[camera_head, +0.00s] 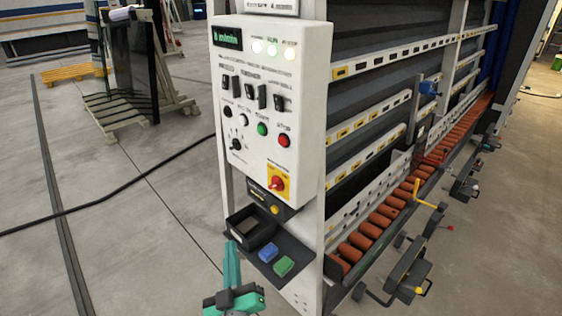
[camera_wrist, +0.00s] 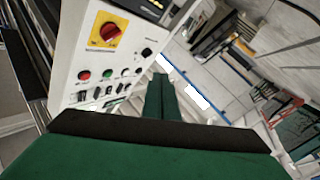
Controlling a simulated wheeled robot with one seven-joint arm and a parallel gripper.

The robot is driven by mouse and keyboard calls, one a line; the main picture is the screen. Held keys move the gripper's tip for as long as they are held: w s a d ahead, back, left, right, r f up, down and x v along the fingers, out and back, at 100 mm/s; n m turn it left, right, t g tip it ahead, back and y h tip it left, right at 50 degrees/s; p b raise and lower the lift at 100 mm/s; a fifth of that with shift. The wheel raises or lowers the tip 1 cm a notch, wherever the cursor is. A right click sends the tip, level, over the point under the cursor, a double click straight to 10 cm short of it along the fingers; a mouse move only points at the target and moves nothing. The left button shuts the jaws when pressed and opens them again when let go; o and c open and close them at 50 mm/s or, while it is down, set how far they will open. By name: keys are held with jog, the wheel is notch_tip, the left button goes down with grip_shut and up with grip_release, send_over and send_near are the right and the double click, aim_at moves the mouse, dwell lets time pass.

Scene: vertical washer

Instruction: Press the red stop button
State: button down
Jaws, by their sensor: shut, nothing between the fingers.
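The red stop button (camera_head: 284,141) is on the right side of the white control panel (camera_head: 262,185), right of a green button (camera_head: 262,129). The panel is upside down in the wrist view, where the red button (camera_wrist: 84,75) shows at the left, below a large red rotary switch on a yellow plate (camera_wrist: 108,31). My gripper (camera_head: 231,262) is low in the head view, below and left of the buttons and apart from the panel. Its green fingers (camera_wrist: 161,90) are together with nothing between them, and they point past the panel's side. Nothing hides the red button.
Below the panel, a black shelf (camera_head: 292,262) holds a dark bin (camera_head: 252,229), a blue block (camera_head: 268,252) and a green block (camera_head: 284,266). The washer's roller conveyor (camera_head: 400,205) runs back to the right. Open floor (camera_head: 120,230) lies to the left.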

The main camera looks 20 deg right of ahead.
aim_at(283, 141)
jog(key=w+d+r+m+h, duration=0.1)
jog(key=w+d+r+h, duration=0.1)
jog(key=r, duration=0.8)
jog(key=w+d+r+m+h, duration=0.1)
jog(key=w+d+r+h, duration=0.2)
jog(key=r, duration=0.6)
jog(key=shift+d+x, duration=0.25)
jog(key=shift+x, duration=1)
jog(key=shift+s, duration=0.15)
jog(key=w+d, duration=0.3)
jog(key=d, duration=0.5)
jog(key=shift+d, duration=0.15)
jog(key=shift+d, duration=0.1)
jog(key=shift+w+d, duration=0.15)
jog(key=shift+d, duration=0.15)
